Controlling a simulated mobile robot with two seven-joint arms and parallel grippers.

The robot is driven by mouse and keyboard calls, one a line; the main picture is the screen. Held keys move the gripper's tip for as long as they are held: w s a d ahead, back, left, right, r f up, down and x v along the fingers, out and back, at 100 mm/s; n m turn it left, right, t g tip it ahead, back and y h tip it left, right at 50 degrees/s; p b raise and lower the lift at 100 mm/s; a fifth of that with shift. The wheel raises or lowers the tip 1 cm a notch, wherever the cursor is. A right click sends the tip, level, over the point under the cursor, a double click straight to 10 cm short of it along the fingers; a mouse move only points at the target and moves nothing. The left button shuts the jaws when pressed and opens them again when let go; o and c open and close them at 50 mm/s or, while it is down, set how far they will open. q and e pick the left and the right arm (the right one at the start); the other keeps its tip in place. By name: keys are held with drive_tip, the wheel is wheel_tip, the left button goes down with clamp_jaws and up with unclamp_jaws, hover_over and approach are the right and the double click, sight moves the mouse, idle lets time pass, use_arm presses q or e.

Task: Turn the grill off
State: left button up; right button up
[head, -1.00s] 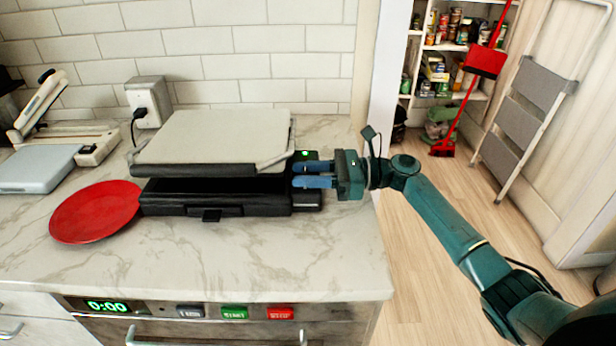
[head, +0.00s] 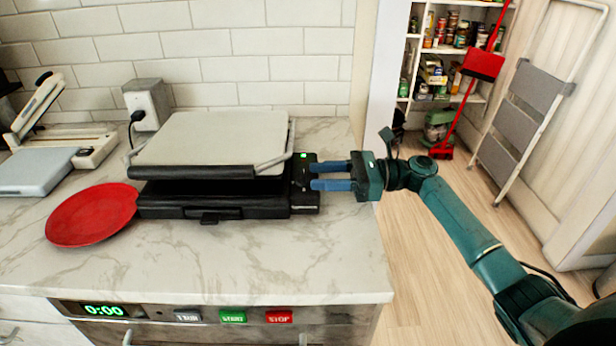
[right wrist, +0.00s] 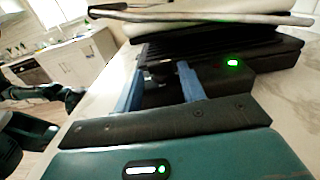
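The grill (head: 212,145) stands on the counter with its light grey lid slightly raised over a black base (head: 235,206). A small green light (head: 303,155) glows on its right side panel; it also shows in the right wrist view (right wrist: 232,63). My right gripper (head: 311,176) is at the grill's right side, its blue fingers apart and pointing at the side panel. In the right wrist view the open fingers (right wrist: 158,85) have a dark part of the grill's side between or just beyond them. Whether they touch it I cannot tell. My left gripper is not seen.
A red plate (head: 92,214) lies left of the grill. An outlet (head: 148,102) with a plug is behind it. The counter (head: 220,262) is clear in front. Below its front edge are the STOP (head: 279,316) and START buttons. A stepladder (head: 520,110) stands at right.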

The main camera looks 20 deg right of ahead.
drive_tip(key=b+v, duration=0.1)
drive_tip(key=v, duration=0.7)
drive_tip(key=shift+s+d, duration=0.1)
drive_tip(key=shift+d, duration=0.05)
drive_tip(key=shift+s+d, duration=0.1)
drive_tip(key=shift+d, duration=0.35)
